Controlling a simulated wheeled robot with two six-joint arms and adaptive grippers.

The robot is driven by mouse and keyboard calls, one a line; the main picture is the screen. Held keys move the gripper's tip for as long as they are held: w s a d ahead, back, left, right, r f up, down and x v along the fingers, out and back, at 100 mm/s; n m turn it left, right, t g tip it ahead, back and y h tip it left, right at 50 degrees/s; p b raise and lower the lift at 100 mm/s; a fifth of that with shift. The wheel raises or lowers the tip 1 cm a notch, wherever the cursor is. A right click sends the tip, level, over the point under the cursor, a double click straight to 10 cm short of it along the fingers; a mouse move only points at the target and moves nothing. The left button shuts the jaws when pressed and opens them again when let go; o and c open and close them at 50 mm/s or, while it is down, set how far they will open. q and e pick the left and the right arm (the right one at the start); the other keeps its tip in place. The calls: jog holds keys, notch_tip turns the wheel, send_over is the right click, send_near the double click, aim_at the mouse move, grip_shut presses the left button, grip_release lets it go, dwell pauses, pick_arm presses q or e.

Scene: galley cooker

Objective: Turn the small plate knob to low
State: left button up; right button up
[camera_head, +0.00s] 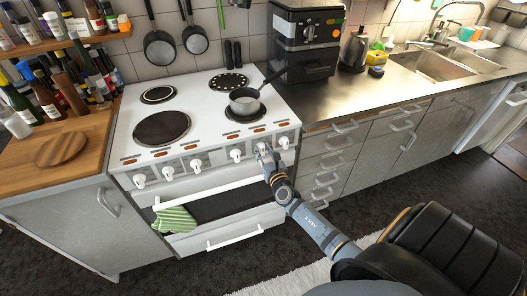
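The white cooker (120,140) stands at the left centre, with a row of white knobs along its front. Three knobs are at the left of the panel, one of them the leftmost knob (139,182). Another knob (236,156) is right of the middle, and the rightmost knob (284,143) is near the corner. My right gripper (264,153) is at the panel between these two, over or touching a knob there. Its fingers are too small to tell open from shut. Knob markings are not readable. My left gripper is out of view.
A saucepan (246,105) sits on the front right plate. A small back left plate (158,95) and large front left plate (161,128) are bare. A green striped towel (174,219) hangs on the oven handle (215,190). Drawer handles (322,181) stick out at right.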

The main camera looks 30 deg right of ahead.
grip_shut()
jog(key=m+b, duration=0.1)
jog(key=m, duration=0.1)
jog(key=m+b, duration=0.1)
jog(key=m, duration=0.1)
jog(key=shift+s+d+f+b, duration=0.1)
jog(key=shift+d+b, duration=0.1)
jog(key=shift+b, duration=0.2)
jog(key=shift+d+m+b, duration=0.2)
jog(key=shift+m+b, duration=1.1)
jog(key=shift+m, duration=1)
jog(key=shift+o, duration=1.7)
grip_release()
jog(key=shift+o, duration=0.2)
